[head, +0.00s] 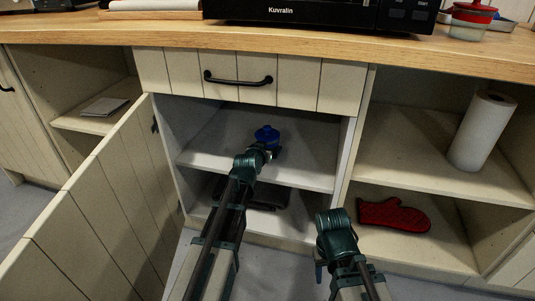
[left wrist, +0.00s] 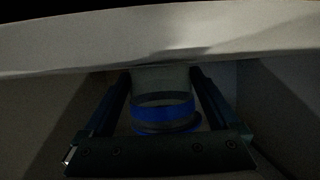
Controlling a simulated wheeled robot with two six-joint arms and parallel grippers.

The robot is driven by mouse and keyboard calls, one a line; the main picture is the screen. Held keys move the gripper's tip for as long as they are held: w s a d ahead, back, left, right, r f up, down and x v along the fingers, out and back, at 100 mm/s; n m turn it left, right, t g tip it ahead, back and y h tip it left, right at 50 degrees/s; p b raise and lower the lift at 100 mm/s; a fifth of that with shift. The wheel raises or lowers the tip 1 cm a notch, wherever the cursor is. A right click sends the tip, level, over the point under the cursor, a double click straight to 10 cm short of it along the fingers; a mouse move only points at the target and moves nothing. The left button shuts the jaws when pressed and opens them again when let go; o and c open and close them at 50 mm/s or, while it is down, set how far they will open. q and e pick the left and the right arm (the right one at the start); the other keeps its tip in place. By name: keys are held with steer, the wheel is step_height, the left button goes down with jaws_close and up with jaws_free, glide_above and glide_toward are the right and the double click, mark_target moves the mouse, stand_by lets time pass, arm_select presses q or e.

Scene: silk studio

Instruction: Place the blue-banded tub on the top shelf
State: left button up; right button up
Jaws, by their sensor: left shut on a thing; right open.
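The blue-banded tub (head: 267,135) shows its blue top in the head view, over the upper shelf (head: 310,160) inside the open cabinet. In the left wrist view the tub (left wrist: 162,98) is pale with a blue band and sits between the fingers. My left gripper (head: 264,149) is shut on the tub, reaching in through the cabinet opening. I cannot tell whether the tub touches the shelf; its lower part is hidden by my gripper. My right gripper (head: 319,270) is open and low in front of the cabinet, mostly hidden by its own wrist.
The cabinet door (head: 100,215) stands open on the left. A closed drawer (head: 240,80) is above the opening. Dark flat items (head: 268,196) lie on the lower level. A red mitt (head: 394,215) and a paper roll (head: 482,131) are in the right bay.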

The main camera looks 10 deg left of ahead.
arm_select(q)
steer(key=shift+f, duration=0.15)
steer(key=o, duration=0.9)
steer(key=shift+o, duration=0.2)
steer(key=shift+r, duration=0.3)
steer(key=p+v, duration=0.5)
steer(key=v, duration=0.7)
steer(key=shift+f, duration=0.1)
